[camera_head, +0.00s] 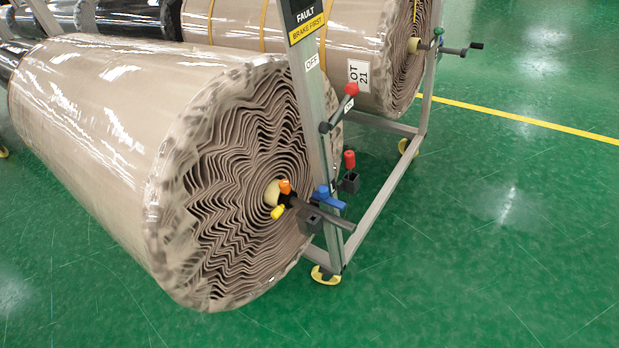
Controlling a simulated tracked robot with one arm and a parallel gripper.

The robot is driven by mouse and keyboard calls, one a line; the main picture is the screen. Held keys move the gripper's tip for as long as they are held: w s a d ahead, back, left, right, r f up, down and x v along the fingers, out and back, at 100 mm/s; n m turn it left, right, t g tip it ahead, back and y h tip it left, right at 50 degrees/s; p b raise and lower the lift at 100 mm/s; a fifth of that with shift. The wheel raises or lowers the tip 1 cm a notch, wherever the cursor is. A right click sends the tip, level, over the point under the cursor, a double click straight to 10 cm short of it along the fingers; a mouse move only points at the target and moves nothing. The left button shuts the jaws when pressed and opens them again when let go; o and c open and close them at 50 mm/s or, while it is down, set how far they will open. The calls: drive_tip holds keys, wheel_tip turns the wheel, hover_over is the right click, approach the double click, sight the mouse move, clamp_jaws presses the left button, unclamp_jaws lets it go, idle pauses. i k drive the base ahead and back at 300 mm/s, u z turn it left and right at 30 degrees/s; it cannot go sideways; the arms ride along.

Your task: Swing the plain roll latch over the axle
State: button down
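The plain roll (110,130), brown and wrapped in clear film, fills the left, its wavy layered end facing me. A pale core (272,193) sits in its middle. A dark axle (335,220) sticks out from there past the grey upright. A blue-handled part (328,197), which looks like the latch, sits just above the axle at a dark block (311,220); I cannot tell whether it lies over the axle. My gripper is not in view.
Green floor at right is clear.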

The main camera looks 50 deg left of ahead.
sight(322, 195)
drive_tip(key=u, duration=0.45)
drive_tip(key=i, duration=0.85)
drive_tip(key=u, duration=0.75)
drive_tip(key=k, duration=0.65)
drive_tip(key=u, duration=0.25)
drive_tip(key=i, duration=0.75)
drive_tip(key=z, duration=0.15)
